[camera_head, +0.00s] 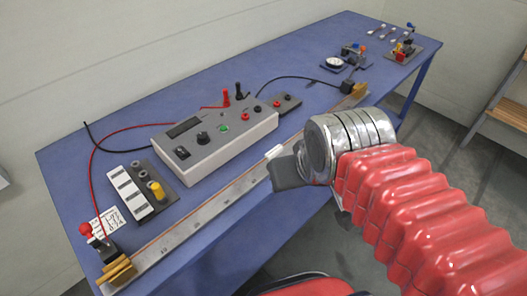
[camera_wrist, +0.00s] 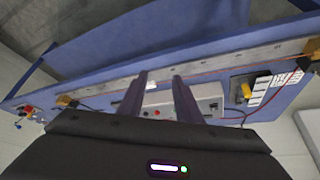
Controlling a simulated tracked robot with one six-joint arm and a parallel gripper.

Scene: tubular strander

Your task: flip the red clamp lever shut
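A red ball-ended lever (camera_head: 85,229) stands on a dark clamp (camera_head: 110,253) at the near left end of the long metal rail (camera_head: 200,215) in the head view. The ball appears raised above the clamp; the lever's exact angle is too small to tell. In the wrist view this clamp (camera_wrist: 304,62) is at the right edge, with its lever unclear. My gripper (camera_head: 280,162) is over the rail's middle, well to the right of the lever. In the wrist view my gripper (camera_wrist: 161,77) shows two fingers apart with nothing held between them.
A grey meter box (camera_head: 215,140) with knobs stands behind the rail. A board with a yellow knob (camera_head: 157,190) and a note card (camera_head: 108,222) lie near the clamp. Red and black cables cross the table (camera_head: 75,165). Small instruments (camera_head: 345,57) stand at the far right.

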